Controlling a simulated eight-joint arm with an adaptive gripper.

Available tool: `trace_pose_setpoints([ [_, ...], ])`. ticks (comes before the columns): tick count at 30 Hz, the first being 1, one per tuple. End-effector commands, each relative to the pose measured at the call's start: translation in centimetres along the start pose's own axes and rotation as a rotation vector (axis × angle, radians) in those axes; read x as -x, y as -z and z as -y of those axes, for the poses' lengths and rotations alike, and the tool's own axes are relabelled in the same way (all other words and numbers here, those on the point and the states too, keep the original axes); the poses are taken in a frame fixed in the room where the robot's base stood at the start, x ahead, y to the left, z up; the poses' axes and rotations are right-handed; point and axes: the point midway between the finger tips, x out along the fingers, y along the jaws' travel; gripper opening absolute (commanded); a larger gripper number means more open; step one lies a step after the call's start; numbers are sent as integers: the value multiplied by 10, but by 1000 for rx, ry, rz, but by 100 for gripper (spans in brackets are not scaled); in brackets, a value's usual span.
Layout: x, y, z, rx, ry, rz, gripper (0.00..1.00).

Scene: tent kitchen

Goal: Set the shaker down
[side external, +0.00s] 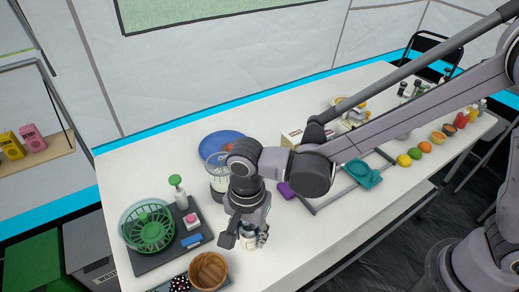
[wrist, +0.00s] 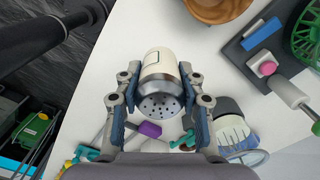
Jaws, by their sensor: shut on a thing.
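The shaker (wrist: 159,63) is a cream cylinder with a perforated metal top. In the wrist view it sits between the two fingers of my gripper (wrist: 158,80), which is shut on it. In the side view my gripper (side external: 248,236) points down near the front edge of the white table (side external: 330,222). The shaker (side external: 250,243) shows there only in part, between the fingers. I cannot tell whether its base touches the table.
A wooden bowl (side external: 208,270) stands to the left of my gripper. A dark tray (side external: 165,262) with a green basket (side external: 147,226) lies farther left. A blender (side external: 218,180) stands just behind my gripper. The table to the right of my gripper has bare room.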

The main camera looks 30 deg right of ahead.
Motion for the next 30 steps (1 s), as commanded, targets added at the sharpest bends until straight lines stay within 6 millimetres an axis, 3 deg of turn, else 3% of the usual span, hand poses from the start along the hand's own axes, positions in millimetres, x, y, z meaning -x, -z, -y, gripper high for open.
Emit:
trace_pose_setpoints([
  [4,-7,-11,4,0,0,0,5],
  [15,-45,-12,5,-2,0,0,5],
  [29,-52,-12,5,-2,0,0,5],
  [30,-51,-12,5,-2,0,0,51],
])
